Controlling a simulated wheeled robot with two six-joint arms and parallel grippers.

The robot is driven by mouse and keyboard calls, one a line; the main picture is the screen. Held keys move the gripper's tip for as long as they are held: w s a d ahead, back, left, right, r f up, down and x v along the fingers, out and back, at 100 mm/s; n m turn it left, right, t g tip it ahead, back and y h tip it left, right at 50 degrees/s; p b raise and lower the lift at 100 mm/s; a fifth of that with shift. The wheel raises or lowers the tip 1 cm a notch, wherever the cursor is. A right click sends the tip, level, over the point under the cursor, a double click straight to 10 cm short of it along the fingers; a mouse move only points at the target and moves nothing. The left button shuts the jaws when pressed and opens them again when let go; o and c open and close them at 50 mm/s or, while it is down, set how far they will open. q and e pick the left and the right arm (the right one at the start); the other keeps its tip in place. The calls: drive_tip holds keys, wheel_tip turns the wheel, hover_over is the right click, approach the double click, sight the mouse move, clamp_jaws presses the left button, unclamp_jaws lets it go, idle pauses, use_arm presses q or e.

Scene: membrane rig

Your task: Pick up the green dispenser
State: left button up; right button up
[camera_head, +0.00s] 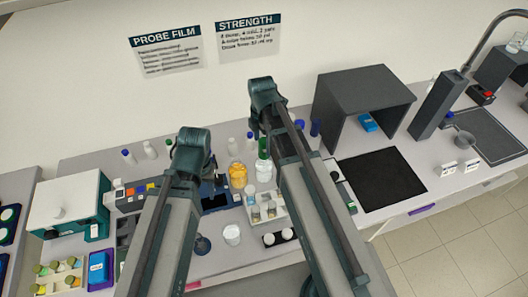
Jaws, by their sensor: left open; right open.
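A bottle with a tall green top (264,147) and a whitish lower body stands on the bench just left of my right arm. It is the greenest upright bottle in view and looks like the green dispenser, but it is too small to be certain. My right arm partly covers its right side. My two arms reach up from the bottom edge and end in dark teal joints, one left of the bottle and one above it in the picture. I see no gripper fingers on either arm, and nothing is visibly held.
A white cup (232,235) stands nearer. A grey hood (365,92) and black mat (382,180) lie right; a white-and-teal machine (65,203) stands left.

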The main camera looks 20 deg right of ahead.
sight(264, 150)
wheel_tip(264, 150, down, 5)
drive_tip(key=b, duration=0.5)
drive_tip(key=shift+w+d+f, duration=0.1)
drive_tip(key=shift+d+f, duration=0.05)
drive_tip(key=shift+f, duration=0.05)
drive_tip(key=shift+r, duration=0.1)
drive_tip(key=c, duration=1.3)
drive_tip(key=shift+r, duration=0.1)
wheel_tip(264, 150, up, 10)
drive_tip(key=p, duration=1)
